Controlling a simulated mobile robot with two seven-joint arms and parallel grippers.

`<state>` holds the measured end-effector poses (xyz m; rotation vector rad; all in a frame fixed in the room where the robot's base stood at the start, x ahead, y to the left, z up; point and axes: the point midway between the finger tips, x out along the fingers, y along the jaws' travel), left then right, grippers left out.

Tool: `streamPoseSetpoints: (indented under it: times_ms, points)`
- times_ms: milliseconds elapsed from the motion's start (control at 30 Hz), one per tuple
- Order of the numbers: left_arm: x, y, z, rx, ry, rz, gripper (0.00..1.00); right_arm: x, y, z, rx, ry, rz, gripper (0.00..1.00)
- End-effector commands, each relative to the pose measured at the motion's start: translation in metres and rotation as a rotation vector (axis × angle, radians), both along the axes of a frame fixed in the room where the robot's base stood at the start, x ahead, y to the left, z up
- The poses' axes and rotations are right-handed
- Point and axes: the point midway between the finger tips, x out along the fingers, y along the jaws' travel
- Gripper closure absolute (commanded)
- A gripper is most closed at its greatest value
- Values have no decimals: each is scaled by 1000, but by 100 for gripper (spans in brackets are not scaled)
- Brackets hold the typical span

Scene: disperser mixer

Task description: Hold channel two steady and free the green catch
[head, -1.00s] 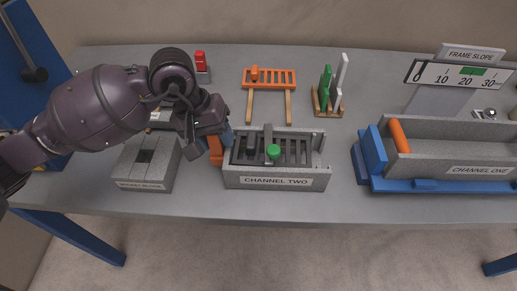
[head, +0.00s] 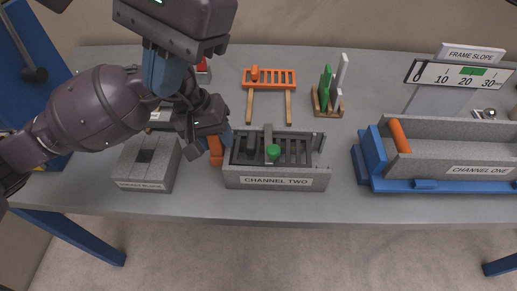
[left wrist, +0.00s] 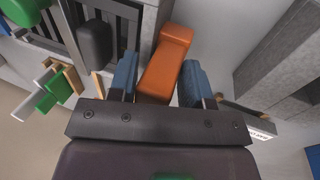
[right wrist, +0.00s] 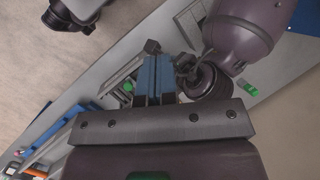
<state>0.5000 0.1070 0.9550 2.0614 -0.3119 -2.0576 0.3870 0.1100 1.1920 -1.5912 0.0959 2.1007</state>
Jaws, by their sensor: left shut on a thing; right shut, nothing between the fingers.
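The channel two box (head: 277,182) is a grey stone-like trough with a dark slatted inside and a name label on its front. The round green catch (head: 273,152) sits on a grey bar across it; a green knob also shows in the left wrist view (left wrist: 21,12). An orange handle (head: 215,151) stands at the box's left end. My left gripper (head: 224,139) is shut on this orange handle (left wrist: 165,62), with a blue finger on each side of it. My right gripper (head: 166,75) is shut and empty, raised above my left arm; its blue fingers are together (right wrist: 155,80).
A grey block (head: 146,165) with a dark slot stands left of channel two. Behind are an orange rack (head: 270,78) and a stand with green and white upright pieces (head: 327,92). The channel one trough (head: 455,158), in a blue frame, stands right. The table front is clear.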

Motion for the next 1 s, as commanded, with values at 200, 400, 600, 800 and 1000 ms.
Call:
streamPoseSetpoints:
  times_ms: [200,400,600,800,1000]
  points:
    - [-3,-1,-7,1,15,-3,91,-13,-15,-66,-247,-304,277,100]
    - [-3,-1,-7,1,15,-3,91,-9,-42,-105,-469,-549,527,100]
    - [-3,-1,-7,1,15,-3,91,1,-64,-122,-628,-703,703,100]
    - [-3,-1,-7,1,15,-3,91,6,-74,-126,-690,-757,770,100]
    - [-3,-1,-7,1,15,-3,91,6,-74,-127,-692,-759,774,100]
